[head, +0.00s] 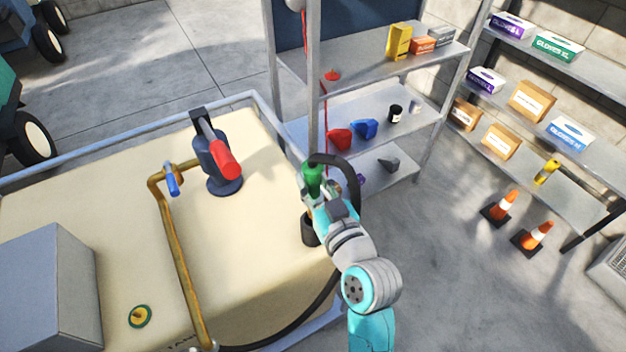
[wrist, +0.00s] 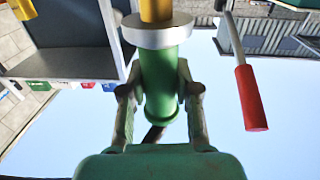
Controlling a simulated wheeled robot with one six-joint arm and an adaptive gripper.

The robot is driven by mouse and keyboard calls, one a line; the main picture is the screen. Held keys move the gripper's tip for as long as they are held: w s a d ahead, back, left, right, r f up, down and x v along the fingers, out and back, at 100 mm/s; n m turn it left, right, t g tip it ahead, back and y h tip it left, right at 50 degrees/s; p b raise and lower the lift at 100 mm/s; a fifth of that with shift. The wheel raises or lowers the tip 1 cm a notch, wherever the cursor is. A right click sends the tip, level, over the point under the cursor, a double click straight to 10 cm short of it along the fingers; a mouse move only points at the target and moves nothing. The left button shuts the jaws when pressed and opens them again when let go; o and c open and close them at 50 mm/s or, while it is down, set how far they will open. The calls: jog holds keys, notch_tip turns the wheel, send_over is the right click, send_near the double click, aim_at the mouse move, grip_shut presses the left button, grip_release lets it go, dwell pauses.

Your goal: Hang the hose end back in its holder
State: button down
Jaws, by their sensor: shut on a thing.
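The hose end has a green body (head: 312,177) and is held upright near the right edge of the cream tank. The black hose (head: 350,175) arches from its top. My gripper (head: 318,200) is shut around the green body. In the wrist view the gripper (wrist: 160,108) has one finger on each side of the green body (wrist: 160,75), with a pale collar and a yellow spout beyond. A dark cup-like holder (head: 309,232) stands on the tank directly below the gripper in the head view. My gripper hides the spout there, so I cannot tell whether it is inside the holder.
A hand pump (head: 217,170) with a red-gripped lever stands on the tank (head: 250,245). A brass pipe (head: 175,245) with a blue valve handle runs beside it. A metal shelf unit (head: 365,100) stands close behind my gripper. Traffic cones (head: 533,238) stand on the floor at right.

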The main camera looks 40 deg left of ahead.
aim_at(316, 197)
jog(key=shift+f, duration=1.3)
dwell(0.4)
jog(key=shift+f, duration=2.7)
jog(key=c, duration=0.8)
grip_release()
jog(key=shift+o, duration=0.2)
jog(key=v, duration=1.2)
